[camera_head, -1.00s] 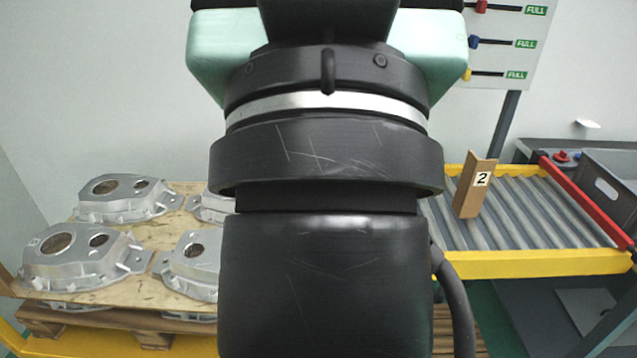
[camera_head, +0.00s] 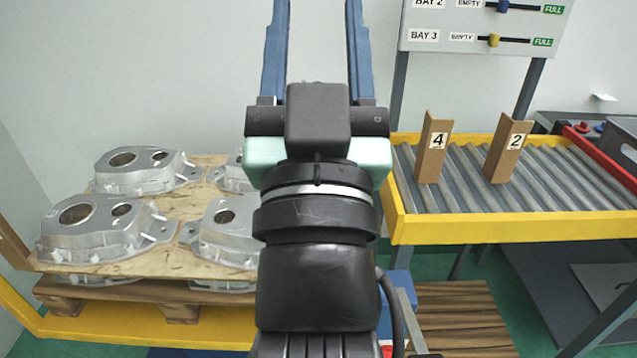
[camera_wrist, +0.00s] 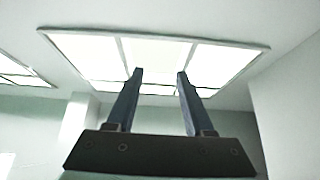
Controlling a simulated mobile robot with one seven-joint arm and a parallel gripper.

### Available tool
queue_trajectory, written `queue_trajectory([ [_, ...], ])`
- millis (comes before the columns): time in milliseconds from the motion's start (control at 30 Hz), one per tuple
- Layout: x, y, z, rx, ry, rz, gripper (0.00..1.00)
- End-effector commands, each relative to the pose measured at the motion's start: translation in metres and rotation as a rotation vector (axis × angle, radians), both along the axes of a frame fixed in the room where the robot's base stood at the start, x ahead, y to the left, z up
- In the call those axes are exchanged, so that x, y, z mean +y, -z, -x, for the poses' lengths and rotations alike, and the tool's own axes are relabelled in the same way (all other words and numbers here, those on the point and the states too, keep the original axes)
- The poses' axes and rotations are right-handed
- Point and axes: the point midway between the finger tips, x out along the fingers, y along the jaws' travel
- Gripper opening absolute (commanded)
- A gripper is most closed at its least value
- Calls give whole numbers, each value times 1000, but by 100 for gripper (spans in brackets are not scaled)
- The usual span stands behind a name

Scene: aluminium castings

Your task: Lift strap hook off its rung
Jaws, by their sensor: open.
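My gripper (camera_head: 315,8) points upward in the head view, its two blue fingers apart with nothing between them. In the wrist view my gripper (camera_wrist: 159,75) also shows open and empty against the ceiling light. No strap, hook or rung can be made out in either view. My arm and wrist cover the middle of the head view and hide what is behind them.
Aluminium castings (camera_head: 98,225) sit on a wooden pallet board (camera_head: 185,215) at left. A yellow-framed roller conveyor (camera_head: 500,226) at right carries brackets marked 4 (camera_head: 432,150) and 2 (camera_head: 506,155). A bay board (camera_head: 480,25) stands behind. The wall between is bare.

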Motion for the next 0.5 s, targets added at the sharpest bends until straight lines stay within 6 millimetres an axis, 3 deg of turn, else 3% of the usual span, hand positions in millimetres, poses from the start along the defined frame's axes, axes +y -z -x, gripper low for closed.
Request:
queue_trajectory([
  [33,1,24,-18,98,-1,-2,52],
  [100,1,66,-33,209,-3,-5,52],
  [233,2,151,-42,414,-3,-6,52],
  [367,2,238,-25,616,-4,-3,52],
  [500,1,317,14,803,-3,2,52],
])
